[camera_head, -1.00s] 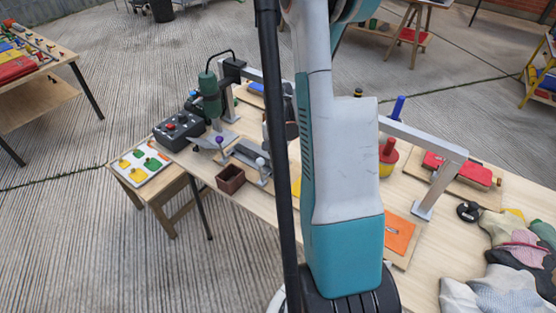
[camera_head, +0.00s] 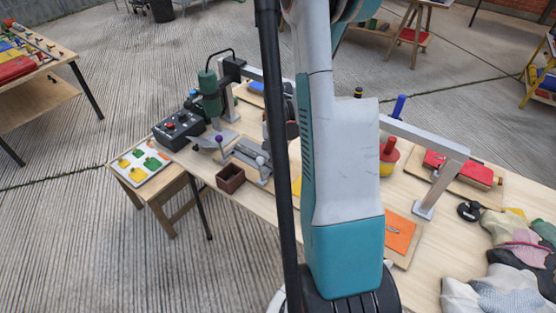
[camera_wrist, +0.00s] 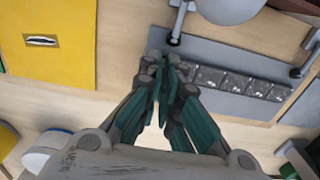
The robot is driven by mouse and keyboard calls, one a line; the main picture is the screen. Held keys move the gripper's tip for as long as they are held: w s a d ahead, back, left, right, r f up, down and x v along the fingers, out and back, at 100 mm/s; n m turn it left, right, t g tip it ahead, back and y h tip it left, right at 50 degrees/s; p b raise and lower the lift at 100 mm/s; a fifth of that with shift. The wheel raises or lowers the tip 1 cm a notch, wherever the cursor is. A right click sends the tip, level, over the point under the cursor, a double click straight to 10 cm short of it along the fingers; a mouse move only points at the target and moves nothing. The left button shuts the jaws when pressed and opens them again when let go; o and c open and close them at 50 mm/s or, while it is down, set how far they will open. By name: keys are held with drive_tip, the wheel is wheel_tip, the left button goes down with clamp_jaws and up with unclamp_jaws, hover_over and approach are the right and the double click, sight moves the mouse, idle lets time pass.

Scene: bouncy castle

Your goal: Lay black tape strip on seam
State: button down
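In the wrist view my gripper (camera_wrist: 167,72) has its teal finger pads together at the tips. They overlap the left part of a grey plate (camera_wrist: 212,55). A dark, segmented strip (camera_wrist: 235,82) with mottled squares runs right from beside the fingertips. It may be the tape strip; its left end is hidden by the fingers, and I cannot tell whether they touch it. No seam can be made out for certain. A yellow panel (camera_wrist: 48,64) with a dark-lined slot lies at the upper left. In the head view my arm hides the gripper.
In the head view, a green press (camera_head: 209,92), black control box (camera_head: 178,129) and brown open box (camera_head: 230,178) stand left of my arm. An orange panel (camera_head: 400,233), a grey raised rail (camera_head: 425,136) and crumpled fabric (camera_head: 508,290) are to its right.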

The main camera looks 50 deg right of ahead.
idle(0.3)
drive_tip(key=c, duration=1.7)
unclamp_jaws()
drive_tip(key=o, duration=0.6)
drive_tip(key=shift+r, duration=0.1)
drive_tip(key=shift+r+p, duration=2.7)
drive_tip(key=shift+r, duration=1.2)
